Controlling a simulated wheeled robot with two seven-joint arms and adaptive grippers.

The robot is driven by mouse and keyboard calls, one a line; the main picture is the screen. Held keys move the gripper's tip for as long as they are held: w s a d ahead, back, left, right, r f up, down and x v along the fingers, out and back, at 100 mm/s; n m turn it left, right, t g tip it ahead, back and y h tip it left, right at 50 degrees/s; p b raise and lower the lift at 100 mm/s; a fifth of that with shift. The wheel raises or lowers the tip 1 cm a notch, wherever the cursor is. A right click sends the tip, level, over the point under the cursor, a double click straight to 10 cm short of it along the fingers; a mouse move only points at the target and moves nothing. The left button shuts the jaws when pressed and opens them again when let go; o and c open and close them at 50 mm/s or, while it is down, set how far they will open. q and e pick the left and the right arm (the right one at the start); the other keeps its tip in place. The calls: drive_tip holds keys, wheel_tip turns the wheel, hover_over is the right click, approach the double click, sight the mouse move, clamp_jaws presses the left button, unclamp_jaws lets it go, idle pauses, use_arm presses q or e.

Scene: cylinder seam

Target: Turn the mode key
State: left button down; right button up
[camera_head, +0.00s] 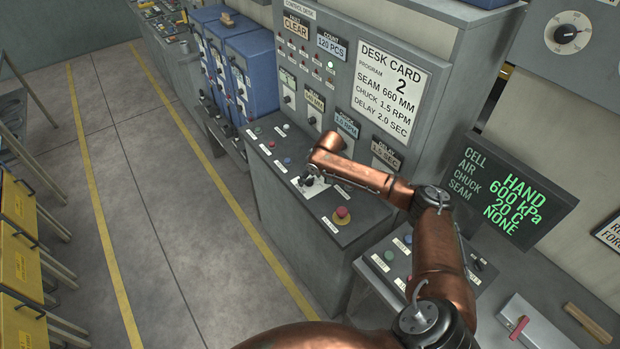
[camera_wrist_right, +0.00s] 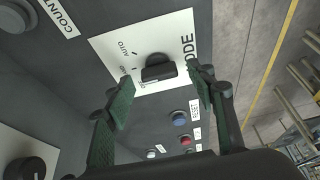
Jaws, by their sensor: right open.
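The mode key is a black knob (camera_wrist_right: 158,69) on a white plate (camera_wrist_right: 112,46) marked MODE, with AUTO and other position marks partly covered. Which mark the key points to I cannot tell. My right gripper (camera_wrist_right: 160,80) is open, with one green-padded finger on each side of the key; whether either touches it I cannot tell. In the head view my right gripper (camera_head: 307,181) is small, over the white plate (camera_head: 317,188) on the desk top, and hides the key. My left gripper is not in view.
A red mushroom button (camera_head: 342,212) stands close to the right arm. Push buttons, one blue (camera_wrist_right: 179,118) and one red (camera_wrist_right: 185,140), lie near the key. The screen (camera_head: 508,194) reads HAND, 600 kPa, 20 C, NONE. The desk card (camera_head: 388,90) stands behind.

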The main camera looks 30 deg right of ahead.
drive_tip(key=shift+w+f, duration=0.1)
drive_tip(key=shift+f, duration=0.05)
drive_tip(key=c, duration=1.2)
